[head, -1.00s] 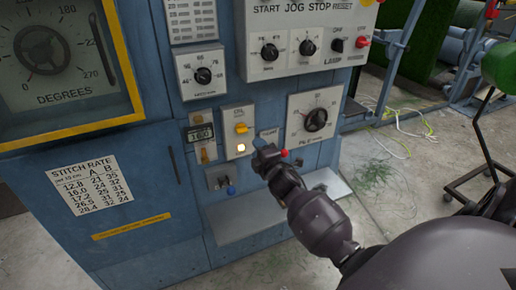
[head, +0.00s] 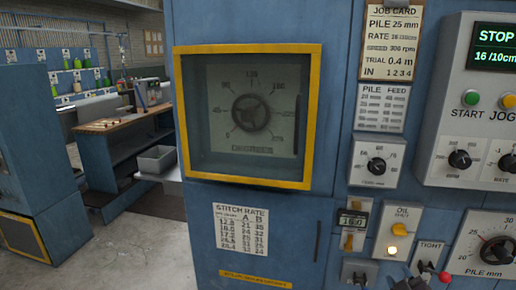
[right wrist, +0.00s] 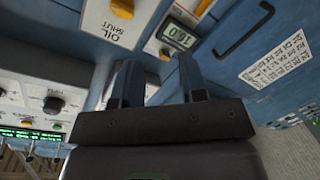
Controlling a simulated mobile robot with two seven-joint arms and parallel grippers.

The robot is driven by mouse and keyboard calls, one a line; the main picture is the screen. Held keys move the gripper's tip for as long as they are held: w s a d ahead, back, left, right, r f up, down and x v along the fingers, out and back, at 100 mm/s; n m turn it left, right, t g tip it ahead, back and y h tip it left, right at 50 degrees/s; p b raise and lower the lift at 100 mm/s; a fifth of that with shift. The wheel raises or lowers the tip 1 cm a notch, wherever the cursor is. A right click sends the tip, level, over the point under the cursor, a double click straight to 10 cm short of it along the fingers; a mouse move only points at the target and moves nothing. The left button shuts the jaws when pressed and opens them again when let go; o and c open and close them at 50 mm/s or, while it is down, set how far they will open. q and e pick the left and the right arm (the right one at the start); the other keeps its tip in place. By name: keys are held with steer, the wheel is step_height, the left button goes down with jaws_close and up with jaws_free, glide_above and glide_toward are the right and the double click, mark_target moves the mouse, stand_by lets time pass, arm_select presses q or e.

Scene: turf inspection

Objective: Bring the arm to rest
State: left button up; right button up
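My right gripper (head: 410,284) shows only as a dark tip at the bottom edge of the head view, in front of the blue machine (head: 275,20), below the oil switch (head: 402,222). In the right wrist view my gripper (right wrist: 158,75) has its two fingers apart with nothing between them. The digital counter (right wrist: 179,40) and the oil plate (right wrist: 112,28) lie beyond the fingertips. I cannot tell the exact gap between gripper and panel. My left gripper is in neither view.
The panel carries a red-tipped lever by the TIGHT label (head: 431,246), a dial (head: 497,250) and a control box (head: 470,100) with buttons. A yellow-framed window (head: 250,186) is in the middle. A workbench (head: 128,127) and open floor are at the left.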

steer(key=s+a+f+m+g, duration=0.1)
steer(key=s+a+f+m, duration=0.1)
steer(key=s+f, duration=0.3)
steer(key=s+a+f+m+g+y, duration=0.1)
steer(key=s+a+f, duration=0.3)
steer(key=s, duration=0.8)
steer(key=s+a+f+m+g+y, duration=0.1)
steer(key=s+a+f+m+g, duration=0.2)
steer(key=s+f, duration=0.4)
steer(key=shift+s+f, duration=0.15)
steer(key=shift+s, duration=0.85)
